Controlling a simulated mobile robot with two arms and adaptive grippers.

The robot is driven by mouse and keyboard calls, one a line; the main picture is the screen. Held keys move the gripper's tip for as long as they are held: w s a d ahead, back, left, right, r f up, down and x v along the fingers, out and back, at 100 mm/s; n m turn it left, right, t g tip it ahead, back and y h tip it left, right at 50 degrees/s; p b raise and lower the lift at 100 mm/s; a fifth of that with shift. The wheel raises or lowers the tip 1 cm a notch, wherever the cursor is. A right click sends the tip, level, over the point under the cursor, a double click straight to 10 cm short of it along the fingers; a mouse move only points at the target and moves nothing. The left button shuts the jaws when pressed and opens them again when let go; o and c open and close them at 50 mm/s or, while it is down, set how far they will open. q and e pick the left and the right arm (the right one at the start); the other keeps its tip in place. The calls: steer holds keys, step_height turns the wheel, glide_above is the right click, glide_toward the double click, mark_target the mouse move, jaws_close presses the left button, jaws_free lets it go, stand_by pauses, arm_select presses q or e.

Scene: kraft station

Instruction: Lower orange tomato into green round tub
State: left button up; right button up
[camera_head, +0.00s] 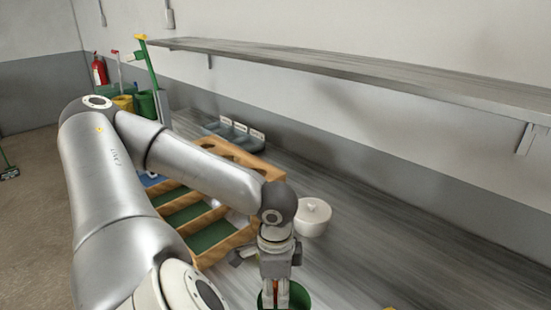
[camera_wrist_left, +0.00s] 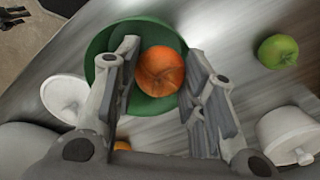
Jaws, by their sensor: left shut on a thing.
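My left gripper (camera_head: 274,298) points down at the bottom of the head view, over the green round tub (camera_head: 298,295). It is shut on the orange tomato (camera_wrist_left: 160,71), which sits between the two fingers in the left wrist view. In the head view only a small reddish bit of the tomato shows between the fingers. In the left wrist view the tub (camera_wrist_left: 100,42) lies behind the tomato, its rim around it on several sides. How far the tomato is above the tub floor I cannot tell. My right gripper is not in view.
A wooden rack with green compartments (camera_head: 210,238) is to the left. A long shelf (camera_head: 370,72) overhangs the back. The worktop at right is largely clear.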

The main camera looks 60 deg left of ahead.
mark_target(276, 287)
arm_select(q)
steer(key=shift+f, duration=0.1)
steer(key=o, duration=1)
step_height(276, 287, up, 12)
steer(key=shift+r, duration=0.1)
